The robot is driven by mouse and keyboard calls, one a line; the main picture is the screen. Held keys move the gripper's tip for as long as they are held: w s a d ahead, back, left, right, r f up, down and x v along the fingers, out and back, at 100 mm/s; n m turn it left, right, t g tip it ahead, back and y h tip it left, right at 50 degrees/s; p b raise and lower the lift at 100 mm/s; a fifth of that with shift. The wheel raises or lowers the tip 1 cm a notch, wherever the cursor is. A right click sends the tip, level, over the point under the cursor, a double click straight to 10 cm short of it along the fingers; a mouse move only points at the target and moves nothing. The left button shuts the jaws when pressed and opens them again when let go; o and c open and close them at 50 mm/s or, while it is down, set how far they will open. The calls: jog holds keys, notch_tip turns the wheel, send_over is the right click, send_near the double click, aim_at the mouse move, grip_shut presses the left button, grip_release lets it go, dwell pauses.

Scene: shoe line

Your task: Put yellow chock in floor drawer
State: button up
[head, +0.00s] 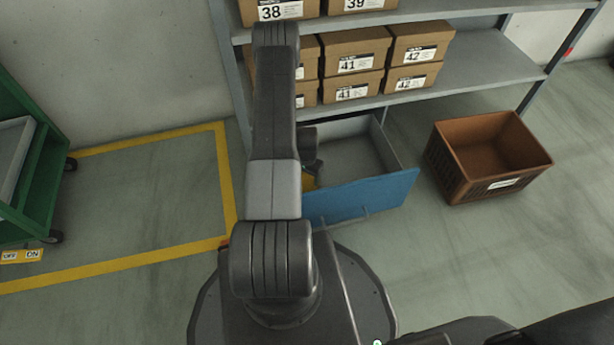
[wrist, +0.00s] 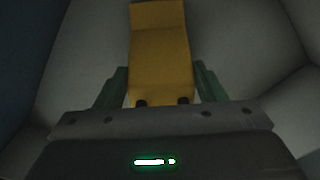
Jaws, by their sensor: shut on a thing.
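The yellow chock (wrist: 159,50) is between the two fingers of my gripper (wrist: 160,88) in the wrist view, and the gripper is shut on it. Grey walls and a dark blue side surround it there. In the head view a small bit of the yellow chock (head: 309,183) shows beside my arm, at the left end of the floor drawer. The floor drawer (head: 362,194) is pulled open, with a blue front and a grey inside. My arm hides its left part and most of my gripper. Whether the chock touches the drawer bottom I cannot tell.
A shelf rack (head: 480,68) with several shoe boxes (head: 353,58) stands above and behind the drawer. A brown crate (head: 487,160) is on the floor to the right. A green cart (head: 40,165) is at the left. Yellow floor lines (head: 227,180) run left of my arm.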

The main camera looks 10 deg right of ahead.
aim_at(307, 176)
jog(key=o, duration=1.7)
jog(key=shift+o, duration=0.2)
notch_tip(307, 176, up, 12)
jog(key=p, duration=0.4)
jog(key=shift+r+p, duration=0.2)
jog(key=shift+p, duration=0.15)
